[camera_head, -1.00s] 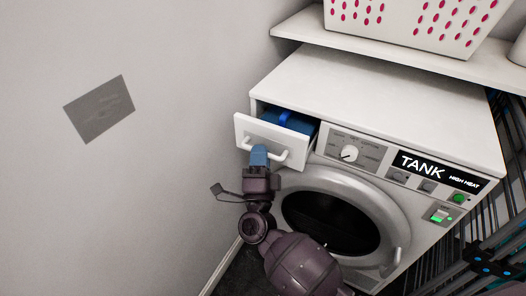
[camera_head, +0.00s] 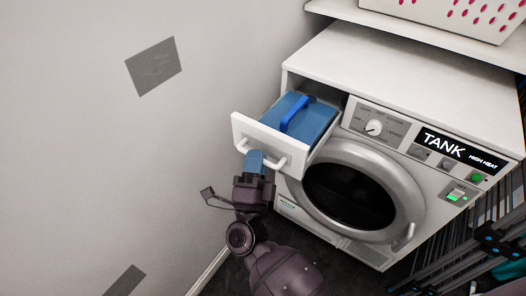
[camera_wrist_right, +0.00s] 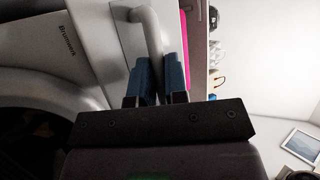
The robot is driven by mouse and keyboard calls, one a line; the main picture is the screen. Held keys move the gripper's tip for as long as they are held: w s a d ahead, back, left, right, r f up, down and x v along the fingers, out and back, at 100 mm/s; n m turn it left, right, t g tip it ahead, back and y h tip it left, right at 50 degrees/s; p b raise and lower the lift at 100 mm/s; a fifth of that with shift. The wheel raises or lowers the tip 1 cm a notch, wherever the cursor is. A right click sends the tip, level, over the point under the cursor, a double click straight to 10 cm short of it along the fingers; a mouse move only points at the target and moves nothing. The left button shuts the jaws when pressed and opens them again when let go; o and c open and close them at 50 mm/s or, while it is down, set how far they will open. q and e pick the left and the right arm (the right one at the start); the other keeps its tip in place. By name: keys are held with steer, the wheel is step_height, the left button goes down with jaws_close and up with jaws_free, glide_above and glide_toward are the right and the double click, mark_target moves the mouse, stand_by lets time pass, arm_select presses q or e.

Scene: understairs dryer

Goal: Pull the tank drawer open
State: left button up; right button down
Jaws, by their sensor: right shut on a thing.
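The tank drawer (camera_head: 263,142) is pulled well out of the dryer's upper left corner. A blue tank (camera_head: 304,122) with a darker blue handle lies in it. My right gripper (camera_head: 256,158) is at the white bar handle (camera_head: 276,162) on the drawer front. In the right wrist view its blue fingers (camera_wrist_right: 160,75) are closed around the handle (camera_wrist_right: 152,28). The dryer (camera_head: 400,100) shows "TANK" and "HIGH HEAT" on its display (camera_head: 455,149). My left gripper is not in view.
The round dryer door (camera_head: 350,195) is shut, below and right of the drawer. A shelf (camera_head: 430,30) with a white basket (camera_head: 470,15) is above. A dark rack (camera_head: 490,235) stands at the right.

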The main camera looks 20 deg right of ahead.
steer(key=shift+s+a, duration=0.1)
steer(key=shift+a, duration=0.05)
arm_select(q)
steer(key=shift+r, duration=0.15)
arm_select(e)
steer(key=c, duration=1.4)
jaws_free()
steer(key=shift+c, duration=0.2)
steer(key=shift+s+f, duration=0.1)
steer(key=shift+f, duration=0.05)
